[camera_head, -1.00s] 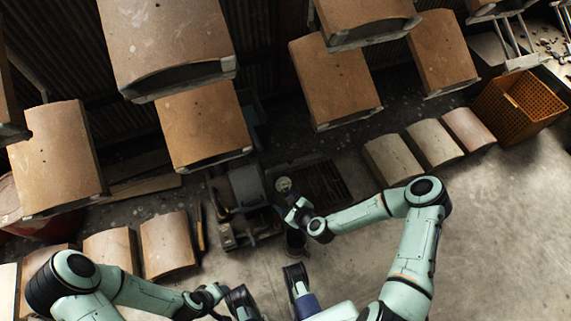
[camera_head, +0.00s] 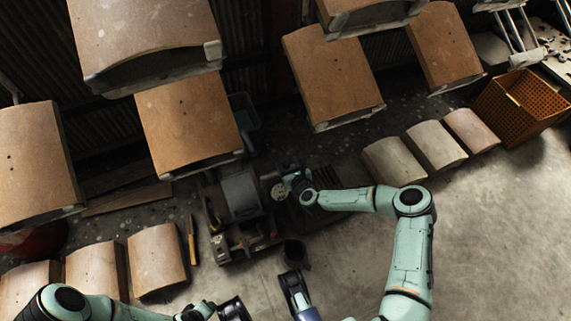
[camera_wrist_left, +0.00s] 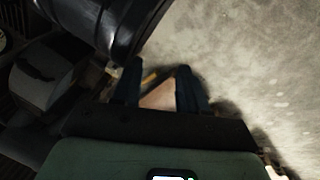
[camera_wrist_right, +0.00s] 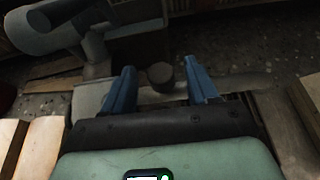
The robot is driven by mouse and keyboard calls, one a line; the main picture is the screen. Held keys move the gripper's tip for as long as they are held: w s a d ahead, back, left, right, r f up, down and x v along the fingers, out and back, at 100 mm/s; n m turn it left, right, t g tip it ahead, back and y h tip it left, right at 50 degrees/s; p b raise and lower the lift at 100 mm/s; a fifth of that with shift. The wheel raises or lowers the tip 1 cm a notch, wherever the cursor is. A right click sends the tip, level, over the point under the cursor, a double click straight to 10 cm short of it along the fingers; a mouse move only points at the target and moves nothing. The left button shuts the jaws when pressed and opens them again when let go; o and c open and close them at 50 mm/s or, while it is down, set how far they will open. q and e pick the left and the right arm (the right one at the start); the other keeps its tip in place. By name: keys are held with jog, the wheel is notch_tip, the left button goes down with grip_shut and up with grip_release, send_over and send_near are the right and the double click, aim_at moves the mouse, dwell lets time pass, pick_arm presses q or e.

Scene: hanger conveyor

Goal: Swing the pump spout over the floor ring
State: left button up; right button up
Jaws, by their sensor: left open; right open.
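The pump (camera_head: 240,195) is a dark grey machine on the floor near the centre of the head view. My right gripper (camera_head: 280,187) is beside its right side. In the right wrist view, a short dark knob (camera_wrist_right: 161,77) on a pale bar (camera_wrist_right: 235,84) shows between and beyond the open blue fingers (camera_wrist_right: 159,68); I cannot tell whether they touch it. I cannot tell for sure which part is the spout. A dark round item (camera_head: 293,252), possibly the floor ring, is below the pump. My left gripper (camera_wrist_left: 157,70) is open and empty.
Brown panels (camera_head: 185,120) hang overhead across the back. Curved panels (camera_head: 157,260) lie on the floor at left, with more (camera_head: 435,146) at right. An orange crate (camera_head: 520,105) stands at the far right. The floor (camera_head: 490,240) at right is clear.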

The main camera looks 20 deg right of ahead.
jog(key=shift+x, duration=1.1)
pick_arm(q)
jog(key=shift+s+a+f+g, duration=0.1)
jog(key=shift+s+f+g, duration=0.2)
jog(key=shift+s+f, duration=0.45)
pick_arm(e)
grip_shut()
pick_arm(q)
jog(key=shift+a, duration=0.1)
pick_arm(e)
jog(key=shift+d, duration=0.1)
